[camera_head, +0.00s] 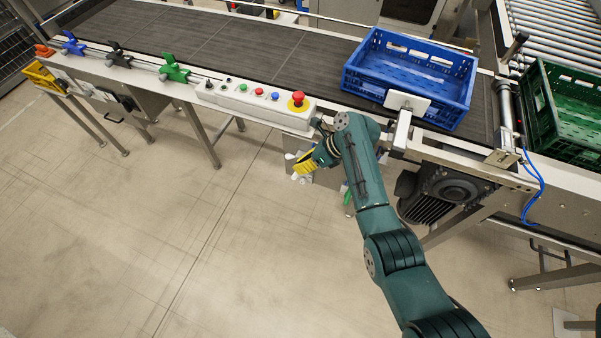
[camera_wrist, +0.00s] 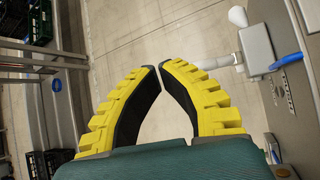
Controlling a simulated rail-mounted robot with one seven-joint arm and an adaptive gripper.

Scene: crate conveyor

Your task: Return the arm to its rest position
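My teal arm reaches from the lower right up to the front of the conveyor. My gripper (camera_head: 303,168), with yellow ribbed fingers, hangs in front of the conveyor's side, below the right end of the white control box. In the wrist view my gripper (camera_wrist: 159,66) has its two fingertips almost touching, with nothing held between them. Bare floor shows through the gap between the fingers.
The control box (camera_head: 240,103) has several buttons and a red emergency stop (camera_head: 298,101). A blue crate (camera_head: 365,77) stands on the belt (camera_head: 255,50); a green crate (camera_head: 541,115) is at right. A motor (camera_head: 440,190) sits right of my arm. Floor at lower left is clear.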

